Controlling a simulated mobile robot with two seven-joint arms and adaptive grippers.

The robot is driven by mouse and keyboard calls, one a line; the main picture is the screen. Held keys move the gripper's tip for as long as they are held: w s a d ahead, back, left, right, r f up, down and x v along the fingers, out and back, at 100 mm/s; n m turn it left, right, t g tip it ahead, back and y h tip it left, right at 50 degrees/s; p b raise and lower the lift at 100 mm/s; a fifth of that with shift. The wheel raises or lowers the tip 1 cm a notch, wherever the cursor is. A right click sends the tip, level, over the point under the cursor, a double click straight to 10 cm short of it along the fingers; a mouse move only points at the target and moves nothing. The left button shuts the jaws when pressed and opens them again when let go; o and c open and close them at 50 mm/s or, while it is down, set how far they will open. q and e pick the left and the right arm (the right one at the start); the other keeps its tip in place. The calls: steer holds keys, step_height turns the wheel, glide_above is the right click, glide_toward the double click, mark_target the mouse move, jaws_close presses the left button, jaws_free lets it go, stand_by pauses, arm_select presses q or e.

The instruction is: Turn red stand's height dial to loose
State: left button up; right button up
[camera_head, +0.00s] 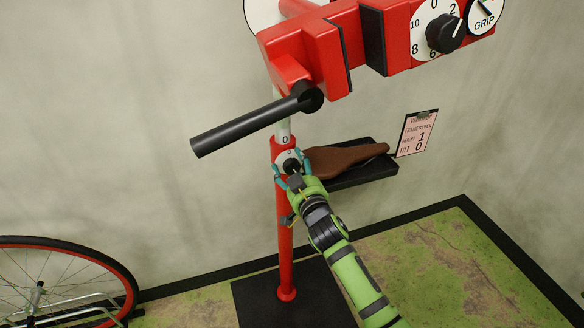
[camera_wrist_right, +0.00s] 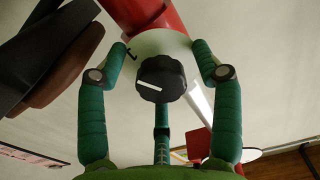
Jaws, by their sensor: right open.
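The red stand (camera_head: 284,240) is an upright red post with a big red clamp head (camera_head: 325,50) at the top. Its height dial (camera_wrist_right: 162,78) is a black ribbed knob with a white pointer line, on a pale round plate. In the head view the dial (camera_head: 291,165) is partly covered by my right gripper (camera_head: 288,172). In the right wrist view my right gripper (camera_wrist_right: 160,62) is open, with its teal fingers on either side of the dial and its plate. I cannot tell whether the fingers touch the plate. My left gripper is not in view.
A brown saddle (camera_head: 345,160) lies on a black shelf (camera_head: 365,176) right of the post. A pink clipboard (camera_head: 417,132) hangs on the wall. A black handle (camera_head: 245,125) sticks out left above the dial. A bicycle wheel (camera_head: 128,275) stands at the lower left.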

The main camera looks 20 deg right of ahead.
steer(key=c, duration=1.2)
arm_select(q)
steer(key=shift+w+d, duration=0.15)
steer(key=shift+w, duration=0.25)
arm_select(e)
steer(key=shift+o, duration=0.2)
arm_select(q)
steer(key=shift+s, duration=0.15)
arm_select(e)
steer(key=shift+f, duration=0.1)
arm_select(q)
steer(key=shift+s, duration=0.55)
